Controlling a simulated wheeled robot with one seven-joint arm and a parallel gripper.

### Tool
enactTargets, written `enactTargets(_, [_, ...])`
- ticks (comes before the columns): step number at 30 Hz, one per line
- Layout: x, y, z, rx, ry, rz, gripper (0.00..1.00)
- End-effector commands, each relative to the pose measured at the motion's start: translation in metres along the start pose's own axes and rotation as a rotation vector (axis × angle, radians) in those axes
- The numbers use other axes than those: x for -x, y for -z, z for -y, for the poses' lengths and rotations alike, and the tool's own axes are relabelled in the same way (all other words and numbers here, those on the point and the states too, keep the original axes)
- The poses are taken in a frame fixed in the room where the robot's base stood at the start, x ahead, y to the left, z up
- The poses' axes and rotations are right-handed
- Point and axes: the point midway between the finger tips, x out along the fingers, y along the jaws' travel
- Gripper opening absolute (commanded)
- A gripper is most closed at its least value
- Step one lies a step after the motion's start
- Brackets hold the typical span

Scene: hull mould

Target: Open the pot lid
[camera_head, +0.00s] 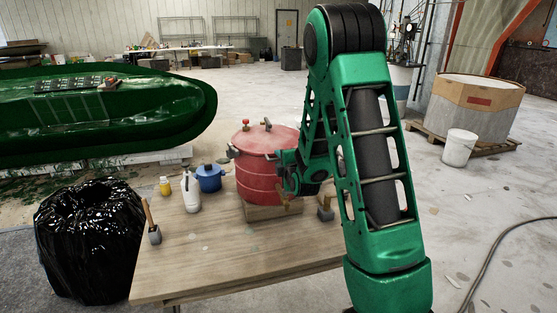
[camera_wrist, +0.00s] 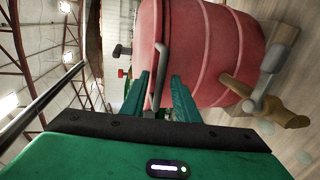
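A large red pot (camera_head: 258,180) with a red lid (camera_head: 268,138) stands on the table; the lid sits on it. In the wrist view the red pot (camera_wrist: 205,50) appears turned on its side, with the lid (camera_wrist: 149,30) at its left. A grey metal handle bar (camera_wrist: 162,60) sticks out near the lid's edge. My gripper (camera_wrist: 161,88) is open, with its two green fingers on either side of the bar's end. I cannot tell whether they touch it. In the head view my arm partly hides the pot's right side. A small blue pot (camera_head: 208,180) stands to the left.
The wooden table (camera_head: 215,255) also holds a white bottle (camera_head: 190,193), a yellow bottle (camera_head: 165,187) and a brush (camera_head: 153,225). A black bag-lined bin (camera_head: 90,240) stands at left. The table's front is mostly clear.

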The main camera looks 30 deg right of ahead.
Motion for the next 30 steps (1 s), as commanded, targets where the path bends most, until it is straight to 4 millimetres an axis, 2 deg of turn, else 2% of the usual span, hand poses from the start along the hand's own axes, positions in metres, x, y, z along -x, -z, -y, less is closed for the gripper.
enactTargets(9, [-0.001, -0.011, 0.000, -0.002, 0.000, 0.012, 0.28])
enactTargets(10, [-0.001, -0.012, 0.000, -0.003, 0.000, 0.013, 0.26])
enactTargets(13, [-0.001, -0.014, 0.000, -0.003, 0.000, 0.015, 0.02])
enactTargets(14, [-0.001, -0.015, 0.000, -0.003, 0.000, 0.016, 0.00])
enactTargets(23, [0.000, -0.013, -0.003, -0.002, 0.004, 0.014, 0.00])
enactTargets(30, [0.003, 0.006, -0.021, 0.003, 0.043, -0.009, 0.00])
